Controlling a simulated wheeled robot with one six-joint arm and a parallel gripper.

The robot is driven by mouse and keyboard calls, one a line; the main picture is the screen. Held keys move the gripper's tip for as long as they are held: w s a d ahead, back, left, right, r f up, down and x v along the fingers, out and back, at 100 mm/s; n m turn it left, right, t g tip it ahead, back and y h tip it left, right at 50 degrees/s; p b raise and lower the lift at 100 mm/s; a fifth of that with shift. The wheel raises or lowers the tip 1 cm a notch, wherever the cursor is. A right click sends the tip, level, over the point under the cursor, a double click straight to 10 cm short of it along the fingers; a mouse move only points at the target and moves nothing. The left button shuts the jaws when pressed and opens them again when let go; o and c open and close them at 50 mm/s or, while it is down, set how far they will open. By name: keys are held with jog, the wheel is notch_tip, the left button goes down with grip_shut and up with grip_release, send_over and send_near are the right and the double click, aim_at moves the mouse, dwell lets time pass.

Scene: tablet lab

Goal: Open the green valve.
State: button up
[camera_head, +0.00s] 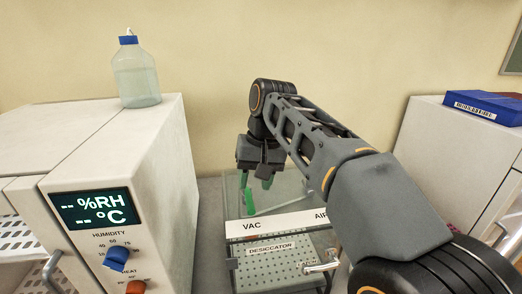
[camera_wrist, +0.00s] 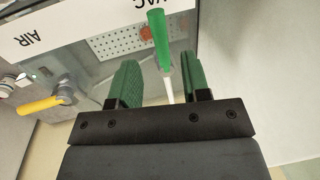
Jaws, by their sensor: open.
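The green valve has a long green handle, which shows in the wrist view (camera_wrist: 160,40) beside the VAC label and runs toward the gap between my fingers. In the head view the green valve (camera_head: 249,202) shows below my gripper, at the left of the glass-topped desiccator (camera_head: 270,254). My gripper (camera_head: 256,183) is open above it, with green finger pads; it also shows in the wrist view (camera_wrist: 159,72). The handle lines up between the fingers in the picture, nearer the right one. Neither finger clearly touches it. The valve's base is partly hidden.
A yellow valve handle (camera_wrist: 40,104) sits on the AIR side. A white humidity cabinet (camera_head: 120,190) with a bottle (camera_head: 136,72) on top stands close at left. Another white cabinet (camera_head: 455,150) with a blue binder (camera_head: 485,106) stands at right.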

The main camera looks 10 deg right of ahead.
notch_tip(320, 180, up, 9)
jog(key=d+p, duration=0.1)
jog(key=shift+d, duration=0.4)
jog(key=shift+f, duration=0.15)
